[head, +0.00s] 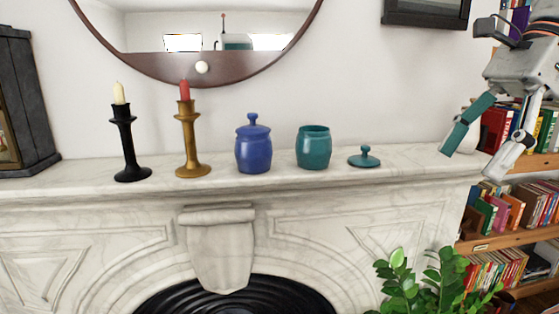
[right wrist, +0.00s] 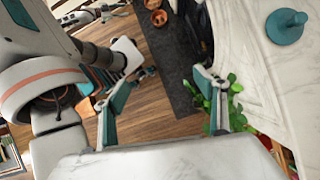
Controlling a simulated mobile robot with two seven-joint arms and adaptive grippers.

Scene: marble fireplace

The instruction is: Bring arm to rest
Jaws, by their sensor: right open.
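My right gripper (head: 478,160) is at the right end of the mantel in the head view, with its fingers apart and nothing between them. In the right wrist view its two fingers (right wrist: 163,128) are spread wide with floor showing between them. A teal lid (head: 364,157) lies on the mantel to the left of the gripper, well apart from it; it also shows in the right wrist view (right wrist: 286,26). An open teal jar (head: 313,148) stands left of the lid. My left gripper is not in view.
The marble mantel (head: 75,178) also bears a lidded blue jar (head: 253,147), a gold candlestick (head: 188,140) and a black candlestick (head: 126,150). A bookshelf (head: 515,244) is at the right. A green plant (head: 430,285) stands below the mantel's right end.

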